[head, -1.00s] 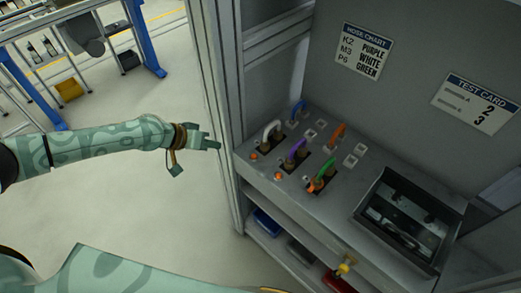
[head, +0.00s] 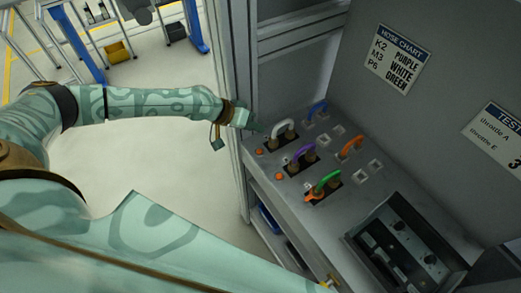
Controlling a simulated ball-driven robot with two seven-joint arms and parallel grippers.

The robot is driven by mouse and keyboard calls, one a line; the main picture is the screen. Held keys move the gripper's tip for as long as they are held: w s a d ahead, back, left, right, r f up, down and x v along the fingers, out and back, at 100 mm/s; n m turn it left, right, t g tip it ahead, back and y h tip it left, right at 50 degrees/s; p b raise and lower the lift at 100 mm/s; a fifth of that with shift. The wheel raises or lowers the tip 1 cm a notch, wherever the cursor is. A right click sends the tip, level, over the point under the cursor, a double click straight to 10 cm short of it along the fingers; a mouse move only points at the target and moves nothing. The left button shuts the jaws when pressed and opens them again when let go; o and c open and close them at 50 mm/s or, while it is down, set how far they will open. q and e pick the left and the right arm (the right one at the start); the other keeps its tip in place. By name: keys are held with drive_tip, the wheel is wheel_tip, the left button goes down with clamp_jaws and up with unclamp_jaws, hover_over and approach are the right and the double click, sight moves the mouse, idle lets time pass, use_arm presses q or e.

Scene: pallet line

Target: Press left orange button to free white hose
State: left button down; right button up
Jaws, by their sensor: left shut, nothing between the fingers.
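The white hose (head: 284,130) is a short loop standing upright in its socket at the left of the console's sloping top. The left orange button (head: 259,152) is just in front of it, near the console's left front edge. My left gripper (head: 259,129) is shut and empty. In the picture it appears just behind and above the left button, beside the white hose. I cannot tell whether it touches the hose or console. My right gripper is not in view.
Purple (head: 303,152), green (head: 328,180), orange (head: 352,146) and blue (head: 318,108) hoses stand nearby, with another orange button (head: 279,177) in front of the purple one. A dark open box (head: 398,238) fills the right. A grey post (head: 233,110) rises at the left.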

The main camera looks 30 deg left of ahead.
use_arm(q)
drive_tip(key=f+b, duration=0.1)
drive_tip(key=b, duration=0.6)
hover_over(260, 152)
drive_tip(key=a, duration=0.1)
drive_tip(key=f, duration=0.7)
drive_tip(key=shift+s, duration=0.25)
drive_tip(key=shift+a+f, duration=0.1)
drive_tip(key=shift+f, duration=0.3)
drive_tip(key=shift+f+b, duration=0.15)
drive_tip(key=shift+b, duration=0.15)
idle(0.4)
drive_tip(key=shift+f, duration=0.25)
drive_tip(key=shift+f+b, duration=0.45)
drive_tip(key=shift+b, duration=0.05)
idle(0.5)
drive_tip(key=shift+r+p, duration=0.7)
drive_tip(key=shift+r, duration=0.2)
